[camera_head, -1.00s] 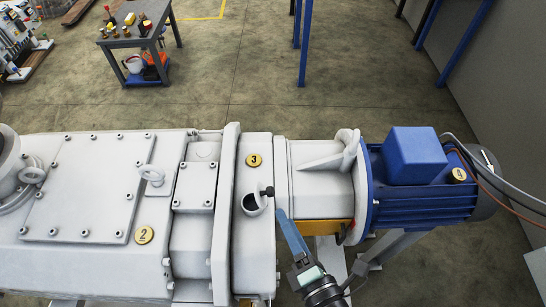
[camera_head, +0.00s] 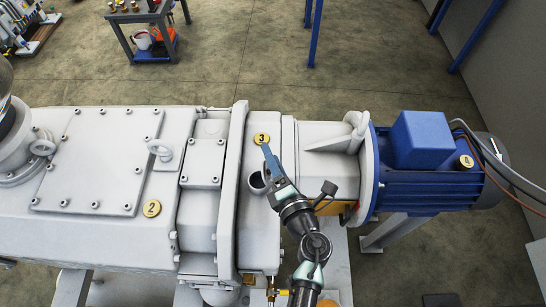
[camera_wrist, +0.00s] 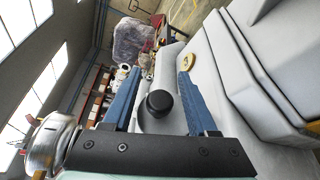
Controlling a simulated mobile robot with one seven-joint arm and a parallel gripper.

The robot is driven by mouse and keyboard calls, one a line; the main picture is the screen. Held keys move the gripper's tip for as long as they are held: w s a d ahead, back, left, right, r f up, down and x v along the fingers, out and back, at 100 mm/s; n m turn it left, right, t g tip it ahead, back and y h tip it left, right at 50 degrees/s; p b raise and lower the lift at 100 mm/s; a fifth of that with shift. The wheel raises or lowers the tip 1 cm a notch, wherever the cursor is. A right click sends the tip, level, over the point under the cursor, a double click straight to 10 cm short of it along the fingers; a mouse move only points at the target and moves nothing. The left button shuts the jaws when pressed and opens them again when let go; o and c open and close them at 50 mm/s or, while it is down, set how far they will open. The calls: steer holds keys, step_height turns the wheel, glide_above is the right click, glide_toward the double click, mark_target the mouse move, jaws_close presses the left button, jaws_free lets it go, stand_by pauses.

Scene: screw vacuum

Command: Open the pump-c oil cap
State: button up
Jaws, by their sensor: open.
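The large grey pump body (camera_head: 100,245) fills the left, with a disc marked 2 (camera_head: 152,208). A blue motor (camera_head: 420,190) with disc 4 (camera_head: 466,161) and cables stands at right. Blue posts (camera_head: 314,30) and a work table (camera_head: 140,18) stand behind. Open floor lies between.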

jaws_close()
stand_by(0.3)
steer(key=m, duration=0.1)
steer(key=d+m+t+b, duration=0.1)
steer(key=m, duration=0.1)
steer(key=shift+d+f+y+b, duration=0.25)
steer(key=shift+f+y+b, duration=0.05)
steer(key=shift+y, duration=0.1)
steer(key=shift+d+r+m, duration=0.1)
steer(key=shift+d+m, duration=0.1)
steer(key=shift+m, duration=0.5)
jaws_free()
steer(key=shift+y, duration=0.3)
